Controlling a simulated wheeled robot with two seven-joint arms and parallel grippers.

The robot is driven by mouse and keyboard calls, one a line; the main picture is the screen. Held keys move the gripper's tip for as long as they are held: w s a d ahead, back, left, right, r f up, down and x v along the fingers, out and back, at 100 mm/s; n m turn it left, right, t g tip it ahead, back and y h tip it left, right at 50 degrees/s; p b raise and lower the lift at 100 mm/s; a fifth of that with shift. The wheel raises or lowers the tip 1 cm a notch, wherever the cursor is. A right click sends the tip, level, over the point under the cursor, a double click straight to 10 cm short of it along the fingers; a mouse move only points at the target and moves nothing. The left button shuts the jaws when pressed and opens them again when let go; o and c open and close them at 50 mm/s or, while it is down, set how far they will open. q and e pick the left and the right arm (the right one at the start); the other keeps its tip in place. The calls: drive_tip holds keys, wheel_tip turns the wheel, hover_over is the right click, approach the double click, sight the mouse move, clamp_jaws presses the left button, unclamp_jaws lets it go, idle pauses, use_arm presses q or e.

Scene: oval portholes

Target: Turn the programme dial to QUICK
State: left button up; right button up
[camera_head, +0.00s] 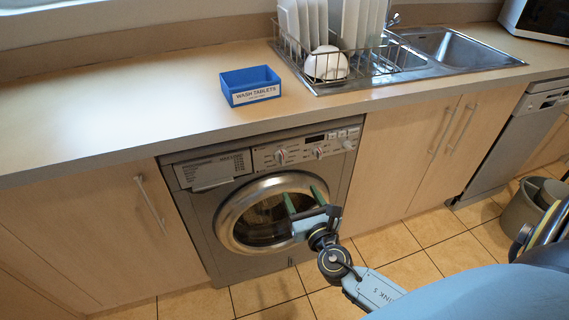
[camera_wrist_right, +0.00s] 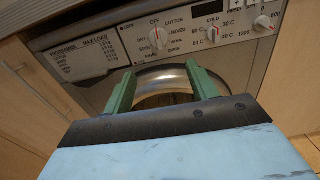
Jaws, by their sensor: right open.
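The washing machine (camera_head: 202,225) stands under the worktop with its control panel along the top. The programme dial (camera_wrist_right: 158,37) is the left dial, ringed by words including OFF, COTTON, MIXED, QUICK and SPIN. Its red mark appears to point up, near OFF. The dial also shows small in the head view (camera_head: 281,156). My right gripper (camera_head: 303,194) is open and empty in front of the round door, below the panel. In the wrist view its two green fingers (camera_wrist_right: 161,70) stand apart, below the dial and not touching it. My left gripper is not in view.
A temperature dial (camera_wrist_right: 213,34) sits right of the programme dial, and a spin-speed dial (camera_wrist_right: 264,24) further right. The worktop overhangs the panel. On it are a blue wash-tablets box (camera_head: 250,86) and a dish rack (camera_head: 291,56). A grey bin (camera_head: 521,216) stands at the right.

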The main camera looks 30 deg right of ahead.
sight(283, 161)
drive_tip(key=x, duration=0.4)
drive_tip(key=b+x, duration=0.1)
drive_tip(key=x, duration=0.7)
drive_tip(key=shift+w+a+r, duration=0.1)
drive_tip(key=shift+w+r, duration=0.15)
drive_tip(key=shift+r, duration=0.1)
drive_tip(key=shift+w+b, duration=0.3)
drive_tip(key=shift+w, duration=0.15)
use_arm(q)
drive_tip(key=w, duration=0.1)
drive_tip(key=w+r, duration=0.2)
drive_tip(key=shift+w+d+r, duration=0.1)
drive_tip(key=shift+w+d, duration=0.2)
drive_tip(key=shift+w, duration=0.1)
use_arm(e)
drive_tip(key=c, duration=1)
